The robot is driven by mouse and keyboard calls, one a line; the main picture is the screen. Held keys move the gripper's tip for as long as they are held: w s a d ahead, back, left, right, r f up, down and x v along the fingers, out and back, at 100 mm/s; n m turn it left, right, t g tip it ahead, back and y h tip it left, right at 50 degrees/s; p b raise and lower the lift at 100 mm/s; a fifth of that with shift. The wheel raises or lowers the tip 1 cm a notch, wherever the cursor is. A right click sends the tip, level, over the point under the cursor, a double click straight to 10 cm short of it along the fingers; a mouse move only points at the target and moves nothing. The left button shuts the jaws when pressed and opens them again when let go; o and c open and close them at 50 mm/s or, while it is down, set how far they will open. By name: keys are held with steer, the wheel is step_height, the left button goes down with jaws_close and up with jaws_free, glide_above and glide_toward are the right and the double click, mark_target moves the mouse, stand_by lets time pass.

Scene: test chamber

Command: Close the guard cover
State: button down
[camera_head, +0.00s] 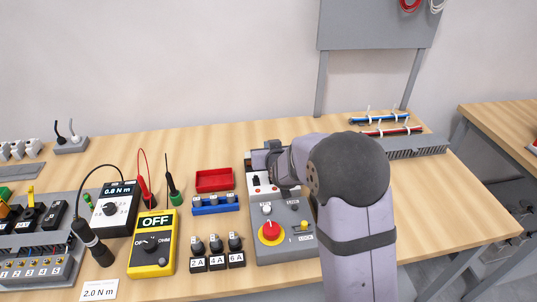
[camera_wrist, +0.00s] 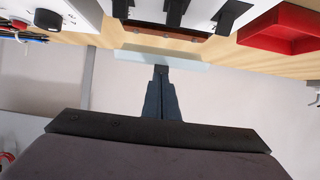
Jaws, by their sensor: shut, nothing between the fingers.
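The control box (camera_head: 285,235) is grey and stands right of centre on the bench in the head view. A white panel with dark switches (camera_head: 262,186) is at its far end; in the wrist view the black levers (camera_wrist: 174,12) show at the top. A pale, see-through strip (camera_wrist: 190,61), which looks like the guard cover seen nearly edge-on, lies beyond the levers. My gripper (camera_wrist: 161,69) is shut and empty, its tips at the strip's edge; I cannot tell if they touch. In the head view my wrist and arm hide most of the cover area.
A red tray (camera_head: 214,180) and blue rack (camera_head: 215,204) stand left of the box. Three labelled fuse-like parts (camera_head: 217,252) and a yellow meter (camera_head: 152,245) are nearer. A grey cable duct (camera_head: 415,146) lies back right.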

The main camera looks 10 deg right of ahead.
steer(key=shift+s+f+b, duration=0.3)
steer(key=shift+f+b, duration=0.2)
steer(key=shift+b, duration=0.4)
steer(key=shift+s+f+b, duration=0.35)
steer(key=shift+b, duration=0.4)
steer(key=f+b, duration=0.1)
steer(key=s+f+b, duration=0.1)
steer(key=b, duration=0.1)
steer(key=shift+s+f, duration=0.3)
steer(key=shift+b, duration=0.3)
steer(key=shift+w+r+p, duration=0.3)
steer(key=shift+w+r, duration=0.05)
steer(key=shift+w, duration=0.35)
steer(key=shift+r, duration=0.1)
step_height(320, 180, up, 4)
steer(key=p, duration=0.3)
steer(key=s+f+b, duration=0.1)
steer(key=s, duration=0.2)
steer(key=s+f+b, duration=0.1)
steer(key=s, duration=0.2)
steer(key=s+f+b, duration=0.1)
steer(key=s, duration=0.2)
steer(key=shift+s+f, duration=0.25)
